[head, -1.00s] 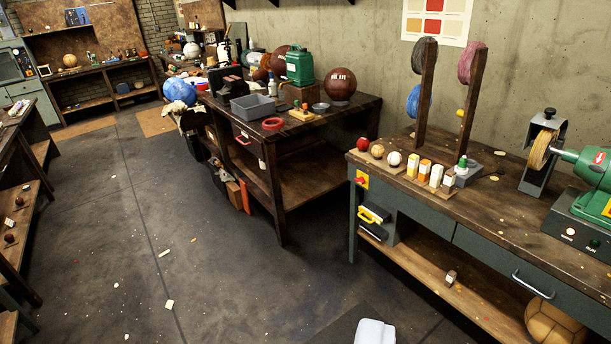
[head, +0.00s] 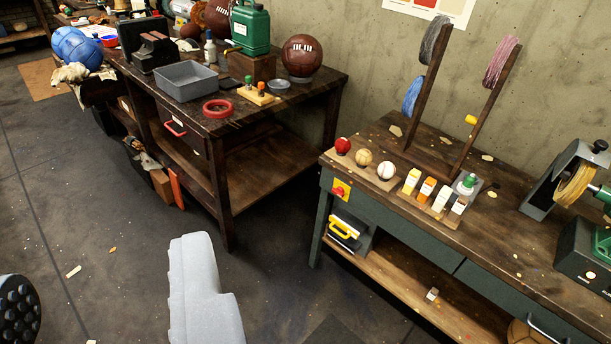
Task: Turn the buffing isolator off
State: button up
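The isolator looks to be the red knob on a yellow plate (head: 340,190), on the left end of the green-framed workbench (head: 452,262). The knob's exact setting is too small to read. My gripper (head: 108,285) shows in part at the lower left: a pale grey finger on the right and a black studded pad at the left edge, with a wide gap between them. Nothing is held in that gap. The gripper is left of and lower in the picture than the isolator, and apart from it. The green buffing machine (head: 585,250) is partly cut off at the right edge.
A black box with a yellow handle (head: 345,230) sits under the isolator. Balls (head: 364,157) and small bottles (head: 426,189) stand on the bench top. A dark wooden table (head: 215,125) stands to the left. The floor (head: 120,215) before it is mostly clear.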

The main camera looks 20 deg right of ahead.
aim_at(339, 191)
jog(key=z, duration=0.35)
jog(key=i, duration=1.4)
jog(key=z, duration=0.85)
jog(key=i, duration=0.35)
jog(key=z, duration=0.15)
jog(key=k, duration=0.9)
jog(key=z, duration=0.2)
jog(key=i, duration=0.9)
jog(key=u, duration=0.1)
